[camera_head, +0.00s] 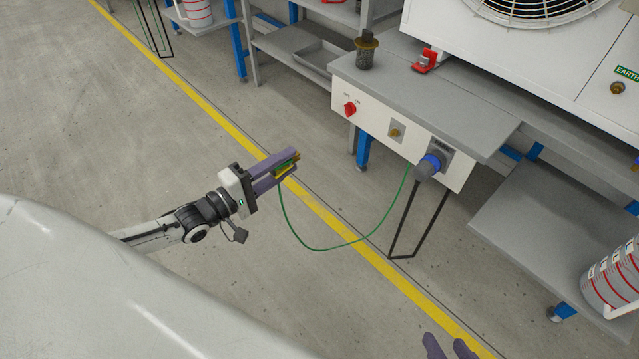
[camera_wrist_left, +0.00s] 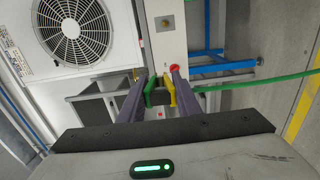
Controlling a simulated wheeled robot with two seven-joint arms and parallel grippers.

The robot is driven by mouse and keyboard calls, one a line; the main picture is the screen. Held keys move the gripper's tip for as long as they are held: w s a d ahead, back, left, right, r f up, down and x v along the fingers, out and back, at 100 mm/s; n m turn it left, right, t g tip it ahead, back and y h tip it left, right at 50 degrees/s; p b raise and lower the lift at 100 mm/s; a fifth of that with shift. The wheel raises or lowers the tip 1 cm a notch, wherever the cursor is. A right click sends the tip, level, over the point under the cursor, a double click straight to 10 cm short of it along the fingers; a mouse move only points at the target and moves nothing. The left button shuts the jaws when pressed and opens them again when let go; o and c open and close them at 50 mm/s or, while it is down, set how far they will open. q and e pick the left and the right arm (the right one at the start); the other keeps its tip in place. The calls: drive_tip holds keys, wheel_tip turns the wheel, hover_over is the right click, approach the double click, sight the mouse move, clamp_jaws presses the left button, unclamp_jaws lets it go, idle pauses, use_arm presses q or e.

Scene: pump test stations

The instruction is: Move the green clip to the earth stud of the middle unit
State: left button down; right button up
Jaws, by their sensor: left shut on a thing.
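My left gripper (camera_head: 287,164) is shut on the green clip (camera_head: 285,165), which has yellow parts. In the left wrist view the green clip (camera_wrist_left: 150,92) sits between the two purple fingers. A thin green cable (camera_head: 318,249) hangs from it in a loop to the bench panel. A brass stud (camera_head: 617,88) is on the white fan unit, below a green EARTH label. Another brass stud (camera_head: 395,132) is on the bench's front panel. The held clip is apart from both studs. My right gripper (camera_head: 449,349) shows only two separated fingertips at the bottom edge.
The bench (camera_head: 430,100) carries a dark cylindrical part (camera_head: 366,50) and a red part (camera_head: 425,62). Its panel has a red knob (camera_head: 350,108) and a blue-ringed plug (camera_head: 430,164). Striped containers (camera_head: 615,272) stand lower right. The floor between my left gripper and the bench is clear.

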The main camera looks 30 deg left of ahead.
use_arm(q)
drive_tip(key=r, duration=0.3)
drive_tip(key=r+n+y, duration=0.1)
drive_tip(key=r, duration=0.2)
drive_tip(key=r+y, duration=0.1)
drive_tip(key=r, duration=0.2)
drive_tip(key=shift+s+r+n+t, duration=0.3)
drive_tip(key=shift+s, duration=0.1)
drive_tip(key=s+d+r+n+y, duration=0.2)
drive_tip(key=s+d+r+y, duration=0.2)
drive_tip(key=s+d+r, duration=0.3)
drive_tip(key=d+r, duration=0.1)
drive_tip(key=d, duration=0.4)
drive_tip(key=shift+s+r+n+t, duration=0.2)
drive_tip(key=shift+r+n+t, duration=0.1)
drive_tip(key=shift+r, duration=0.05)
use_arm(e)
drive_tip(key=shift+s+d+f+m+t, duration=0.2)
drive_tip(key=shift+d+f+t, duration=0.15)
drive_tip(key=shift+d, duration=0.15)
drive_tip(key=shift+s+d+f+m+t, duration=0.15)
drive_tip(key=shift+d+f+m+t, duration=0.05)
drive_tip(key=shift+d+t, duration=0.2)
